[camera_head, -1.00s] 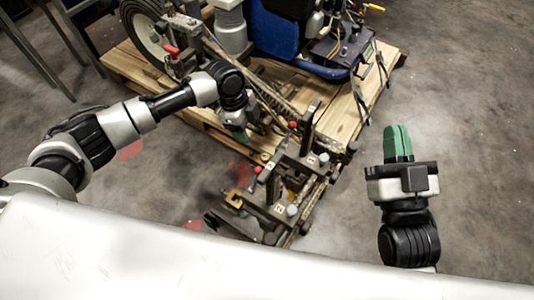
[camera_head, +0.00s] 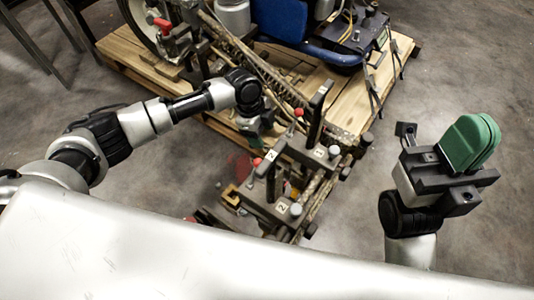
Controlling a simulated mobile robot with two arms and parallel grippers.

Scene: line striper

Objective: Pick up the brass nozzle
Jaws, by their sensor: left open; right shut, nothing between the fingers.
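I cannot pick out the brass nozzle for certain. A small brass-yellow piece (camera_head: 230,196) shows at the left end of the dark metal frame (camera_head: 262,207), but its shape is too small to tell. My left gripper (camera_head: 256,138) reaches in over the pallet's front edge, pointing down just behind the frame.
The line striper's blue body (camera_head: 288,22) stands on a wooden pallet (camera_head: 128,52) at the back. The frame has upright posts, red knobs (camera_head: 299,112) and grey knobs close to my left gripper. Concrete floor (camera_head: 345,225) is clear at the right.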

